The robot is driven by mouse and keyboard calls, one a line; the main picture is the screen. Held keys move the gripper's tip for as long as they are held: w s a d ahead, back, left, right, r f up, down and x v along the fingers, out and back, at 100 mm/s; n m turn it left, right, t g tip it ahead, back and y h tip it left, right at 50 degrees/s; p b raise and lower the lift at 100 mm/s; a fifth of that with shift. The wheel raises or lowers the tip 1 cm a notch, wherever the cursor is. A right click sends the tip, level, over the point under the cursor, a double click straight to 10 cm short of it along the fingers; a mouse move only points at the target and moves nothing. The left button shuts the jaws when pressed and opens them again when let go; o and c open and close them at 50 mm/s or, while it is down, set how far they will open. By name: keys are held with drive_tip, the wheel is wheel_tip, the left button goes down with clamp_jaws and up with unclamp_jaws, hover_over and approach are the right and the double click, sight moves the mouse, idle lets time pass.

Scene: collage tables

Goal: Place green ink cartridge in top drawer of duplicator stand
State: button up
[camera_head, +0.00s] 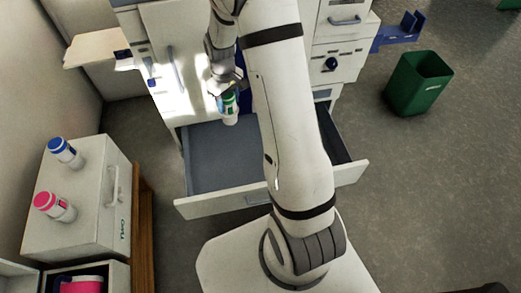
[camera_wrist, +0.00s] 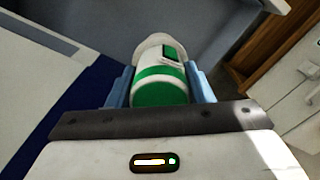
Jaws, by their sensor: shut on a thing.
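The green ink cartridge (camera_head: 229,108) is a white cylinder with green bands and a green end. My gripper (camera_head: 223,92) is shut on it and holds it in the air over the back part of an open drawer (camera_head: 218,160). In the wrist view the cartridge (camera_wrist: 160,78) sits between two blue-grey fingers. The drawer is wide, with a grey inside and a white front, and is pulled out from the white duplicator stand (camera_head: 322,97). The visible left part of the drawer is empty. My arm hides its middle.
A white cabinet (camera_head: 75,225) at left bears a blue-capped cartridge (camera_head: 65,152) and a pink-capped cartridge (camera_head: 54,206). A pink cartridge (camera_head: 82,285) lies in an open compartment below. A green bin (camera_head: 417,84) stands at right on clear floor.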

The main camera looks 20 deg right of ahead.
drive_tip(key=s+d+f+n+b, duration=0.1)
drive_tip(key=f+n, duration=0.4)
drive_tip(key=f, duration=0.5)
drive_tip(key=s+d+f+n+b, duration=0.1)
drive_tip(key=d+f+n, duration=0.3)
drive_tip(key=f, duration=0.6)
drive_tip(key=s+d+f+n+b, duration=0.1)
drive_tip(key=d+f+n+b, duration=0.2)
drive_tip(key=f+n, duration=0.4)
drive_tip(key=shift+s+f+b, duration=0.2)
drive_tip(key=shift+f+b, duration=0.15)
drive_tip(key=shift+f, duration=1.1)
drive_tip(key=shift+f, duration=0.15)
drive_tip(key=o, duration=1.1)
drive_tip(key=shift+c, duration=0.2)
